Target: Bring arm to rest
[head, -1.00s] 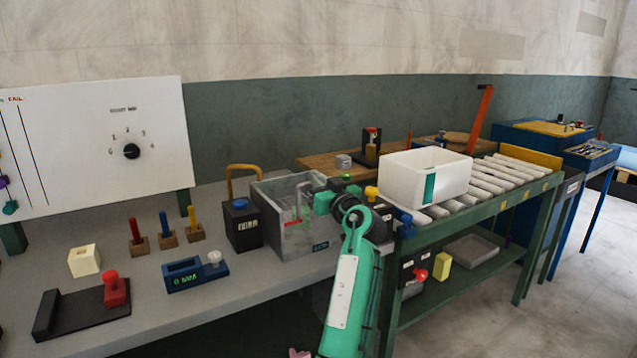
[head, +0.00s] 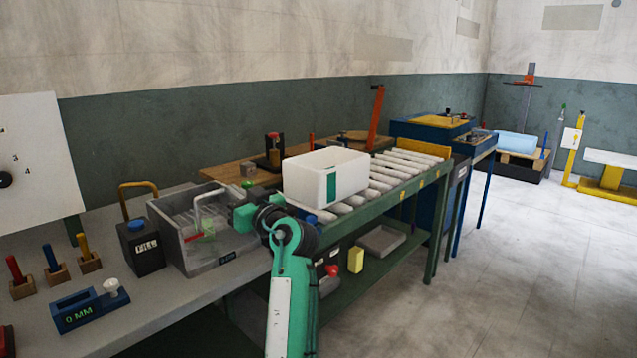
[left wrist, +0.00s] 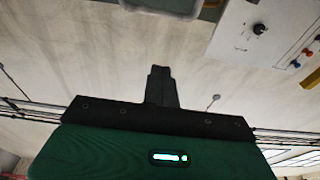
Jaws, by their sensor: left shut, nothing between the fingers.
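My left arm (head: 290,295) rises from the bottom middle of the head view, green with a black joint at its top, in front of the bench and roller table. Its fingers are hard to make out there. My right gripper is not in view.
A grey see-through bin (head: 215,262) stands on the bench just left of the arm's joint. A white box (head: 305,180) sits on the rollers behind the arm. A black FILL container (head: 142,250) and a blue gauge block (head: 75,312) stand further left. Open floor (head: 500,290) lies right.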

